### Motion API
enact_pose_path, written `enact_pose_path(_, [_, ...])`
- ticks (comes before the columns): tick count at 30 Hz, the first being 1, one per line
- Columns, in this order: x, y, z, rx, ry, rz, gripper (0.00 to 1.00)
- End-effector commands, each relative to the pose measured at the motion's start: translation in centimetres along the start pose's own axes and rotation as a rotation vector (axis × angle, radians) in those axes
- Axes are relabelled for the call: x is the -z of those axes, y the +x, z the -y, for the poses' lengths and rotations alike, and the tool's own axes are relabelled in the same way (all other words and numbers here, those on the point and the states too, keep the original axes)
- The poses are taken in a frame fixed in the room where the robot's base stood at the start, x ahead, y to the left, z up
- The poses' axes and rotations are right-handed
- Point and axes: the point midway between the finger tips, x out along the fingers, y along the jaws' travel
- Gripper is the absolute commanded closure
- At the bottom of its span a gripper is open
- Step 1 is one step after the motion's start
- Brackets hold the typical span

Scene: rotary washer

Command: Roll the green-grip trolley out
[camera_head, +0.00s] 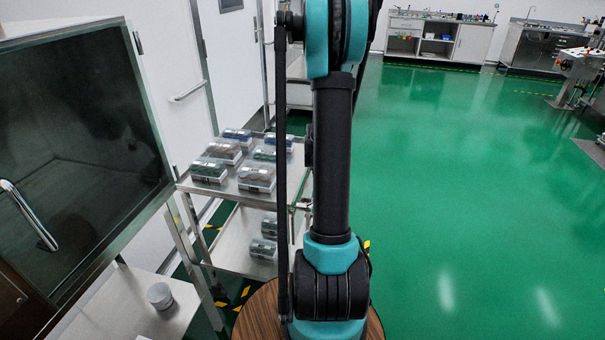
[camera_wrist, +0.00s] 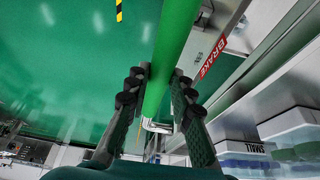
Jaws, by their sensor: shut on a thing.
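The trolley (camera_head: 234,201) is a steel cart with two shelves, left of my arm in the head view and partly hidden by it. Its green grip (camera_wrist: 171,55) is a straight green bar that crosses the wrist view from the top toward the middle. My gripper (camera_wrist: 157,92) has one dark padded finger on each side of this bar and is shut on it. In the head view my arm hides the gripper and the grip. A red BRAKE label (camera_wrist: 213,57) shows beside the grip in the wrist view.
Several clear-lidded boxes (camera_head: 257,178) stand on the trolley's upper shelf, others below. A steel cabinet with a dark glass door (camera_head: 75,130) stands close at the left. A white wall with doors is behind. Open green floor (camera_head: 460,190) lies to the right.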

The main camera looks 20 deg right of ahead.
Motion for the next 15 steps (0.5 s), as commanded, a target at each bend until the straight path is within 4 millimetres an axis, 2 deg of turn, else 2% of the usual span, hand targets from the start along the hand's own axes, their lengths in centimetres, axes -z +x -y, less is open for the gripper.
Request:
enact_pose_path(1, [-0.1, 0.0, -1.4, -0.003, 0.005, 0.001, 1.0])
enact_pose_path(6, [-0.1, 0.0, -4.2, -0.002, 0.004, 0.001, 1.0])
enact_pose_path(15, [-0.1, 0.0, -6.4, 0.0, 0.0, 0.002, 1.0])
